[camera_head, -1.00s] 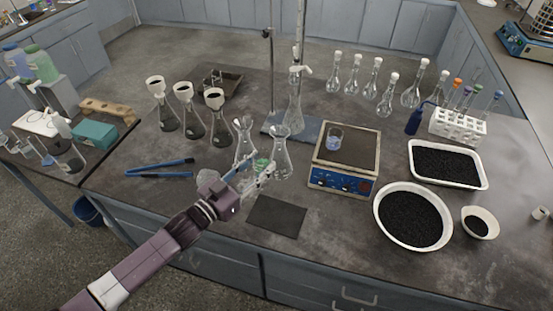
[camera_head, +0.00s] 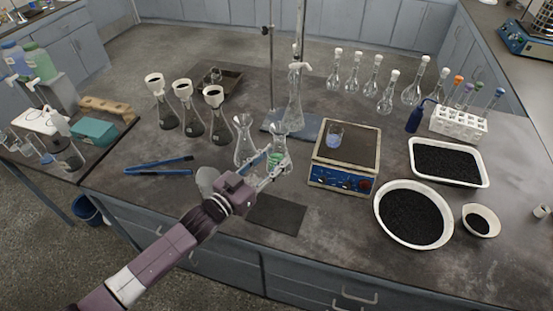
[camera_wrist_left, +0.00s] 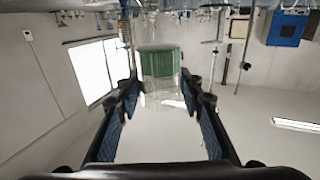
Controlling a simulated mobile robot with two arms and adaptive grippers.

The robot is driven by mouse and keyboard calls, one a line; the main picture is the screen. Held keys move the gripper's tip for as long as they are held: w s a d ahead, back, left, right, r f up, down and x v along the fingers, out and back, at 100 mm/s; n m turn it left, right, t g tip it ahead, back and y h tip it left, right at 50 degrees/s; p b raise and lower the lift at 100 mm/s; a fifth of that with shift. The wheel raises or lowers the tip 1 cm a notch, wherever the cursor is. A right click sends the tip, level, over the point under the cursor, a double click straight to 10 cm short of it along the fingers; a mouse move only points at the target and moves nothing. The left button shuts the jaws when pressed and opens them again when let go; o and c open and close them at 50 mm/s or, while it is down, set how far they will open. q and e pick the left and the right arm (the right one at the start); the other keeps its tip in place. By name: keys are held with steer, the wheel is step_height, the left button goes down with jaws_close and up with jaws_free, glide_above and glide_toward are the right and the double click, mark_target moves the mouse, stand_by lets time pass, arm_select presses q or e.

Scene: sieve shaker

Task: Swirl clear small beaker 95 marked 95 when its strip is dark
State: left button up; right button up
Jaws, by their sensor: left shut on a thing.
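My left gripper (camera_head: 270,172) is shut on a small clear beaker (camera_wrist_left: 158,92) with a green band or liquid in it. The wrist view is upside down, and the green part (camera_wrist_left: 160,64) lies at the beaker's base end. In the head view the beaker is small and partly hidden by the fingers, in front of two clear conical flasks (camera_head: 244,145). I cannot read a mark 95 or make out a strip. My right gripper is not in view.
A dark mat (camera_head: 276,214) lies below and in front of the gripper. Flasks with funnels (camera_head: 192,120) stand at left behind blue-handled tongs (camera_head: 158,168). A burette stand (camera_head: 270,80) rises behind. Black-filled trays (camera_head: 448,163) and bowls (camera_head: 413,214) are at right.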

arm_select(q)
step_height(320, 180, up, 2)
steer(key=shift+r, duration=1.3)
steer(key=shift+w, duration=0.1)
